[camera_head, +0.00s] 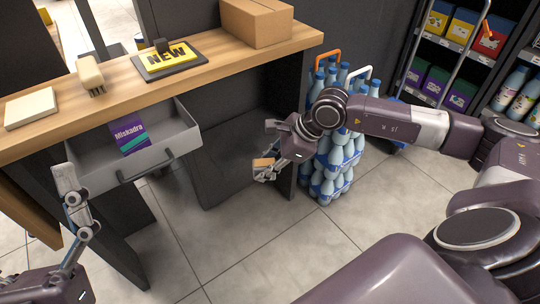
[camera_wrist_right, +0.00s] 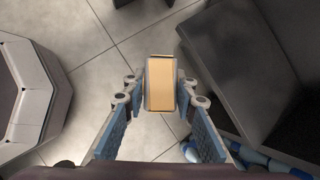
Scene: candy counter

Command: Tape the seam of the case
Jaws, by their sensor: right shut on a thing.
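A closed brown cardboard case (camera_head: 257,22) stands on the far right end of the wooden counter. My right gripper (camera_head: 268,160) is shut on a small block with a tan face (camera_head: 262,163), held in the air in front of the counter, below its top and apart from the case. In the right wrist view the block (camera_wrist_right: 160,83) sits between the two fingertips (camera_wrist_right: 160,90), with a grey rim around its tan face. I cannot tell whether it is tape. My left gripper (camera_head: 70,185) shows only partly at the left edge, near the open drawer; its opening is unclear.
An open grey drawer (camera_head: 180,140) juts out, holding a purple Miskadra packet (camera_head: 131,136). On the counter (camera_head: 120,82) lie a NEW sign (camera_head: 171,57), a beige brush-like thing (camera_head: 90,75) and a pale pad (camera_head: 30,108). Stacked blue bottles (camera_head: 330,175) stand right of the counter.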

